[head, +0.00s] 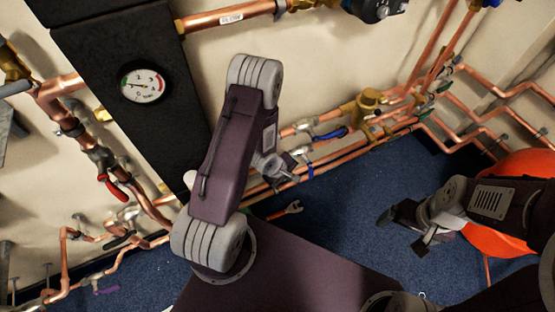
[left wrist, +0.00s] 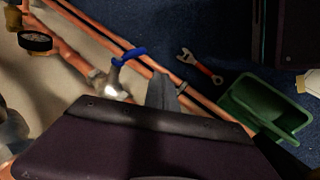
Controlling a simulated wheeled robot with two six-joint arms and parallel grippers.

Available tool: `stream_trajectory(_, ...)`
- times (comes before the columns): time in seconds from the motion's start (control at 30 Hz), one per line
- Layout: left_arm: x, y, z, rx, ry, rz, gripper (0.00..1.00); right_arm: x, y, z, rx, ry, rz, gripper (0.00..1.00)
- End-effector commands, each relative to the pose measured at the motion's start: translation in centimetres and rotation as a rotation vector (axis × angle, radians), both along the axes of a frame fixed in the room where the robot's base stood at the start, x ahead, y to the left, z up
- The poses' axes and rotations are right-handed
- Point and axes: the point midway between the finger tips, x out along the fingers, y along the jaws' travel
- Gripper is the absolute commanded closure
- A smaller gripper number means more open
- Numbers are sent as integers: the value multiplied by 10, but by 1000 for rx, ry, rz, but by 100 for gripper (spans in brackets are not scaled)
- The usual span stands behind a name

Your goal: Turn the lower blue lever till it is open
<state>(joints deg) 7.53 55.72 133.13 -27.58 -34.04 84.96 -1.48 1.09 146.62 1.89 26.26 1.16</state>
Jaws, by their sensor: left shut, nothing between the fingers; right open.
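The lower blue lever (head: 309,170) shows as a small, steep blue piece on the low copper pipes, just right of my left gripper (head: 289,168). In the left wrist view a blue lever (left wrist: 130,54) stands out from a silvery valve (left wrist: 106,86) across the pipe. My left gripper (left wrist: 166,92) is shut and empty there, close to the lever, with a visible gap in that view. Another blue lever (head: 331,134) lies along the pipe above. My right gripper (head: 404,232) is open and empty over the blue floor, away from the pipes.
A gauge (head: 142,86) sits on a black panel at left. A red-handled lever (head: 115,187) hangs below it. A wrench (head: 287,210) lies on the floor near the pipes. A green bin (left wrist: 262,106) stands beyond them. An orange object (head: 500,185) is behind my right arm.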

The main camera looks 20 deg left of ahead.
Motion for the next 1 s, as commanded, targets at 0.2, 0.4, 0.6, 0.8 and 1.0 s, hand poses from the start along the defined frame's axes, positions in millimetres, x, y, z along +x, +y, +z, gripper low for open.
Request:
stream_trajectory(0.2, -7, 9, 0, -1, 23, 27, 100, -1, 0, 8, -1, 2, -1, 8)
stream_trajectory(0.4, 1, 4, -25, 0, 23, 22, 100, -1, 0, -9, 0, 1, -1, 8)
stream_trajectory(0.6, 18, -6, -66, 0, 22, 21, 100, -1, -1, -34, 0, 1, -1, 8)
stream_trajectory(0.8, 37, -16, -95, 0, 17, 20, 100, -1, -1, -53, 0, 1, -1, 8)
stream_trajectory(1.0, 61, -28, -86, -1, 18, 22, 100, -1, -1, -59, 0, 1, -1, 8)
